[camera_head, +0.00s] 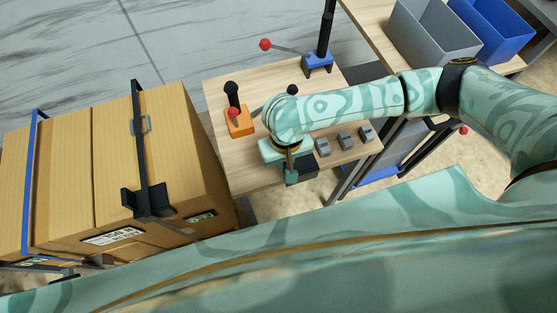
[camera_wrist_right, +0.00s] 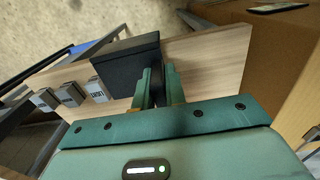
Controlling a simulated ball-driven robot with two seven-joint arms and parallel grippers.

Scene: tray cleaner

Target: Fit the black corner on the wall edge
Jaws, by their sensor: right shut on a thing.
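My right gripper (camera_head: 291,172) is over the front edge of the small wooden table, pointing down. It is shut on a black corner piece (camera_head: 306,170), which also shows as a dark block in the right wrist view (camera_wrist_right: 125,65). In that view, the two green fingers (camera_wrist_right: 158,88) are at the block's right side, with dark material between them. The edge of the wall cannot be made out for certain. A cardboard box (camera_head: 185,130) stands to the left, with a black strap and another black corner (camera_head: 147,203) on its front top edge. My left gripper is not in view.
The wooden table (camera_head: 225,90) bears an orange strap tool (camera_head: 238,120), a blue-based stand (camera_head: 318,62) and several grey labelled blocks (camera_head: 346,140). Grey (camera_head: 432,35) and blue (camera_head: 490,30) bins are at the upper right. A blue strap (camera_head: 32,175) crosses the box's left part.

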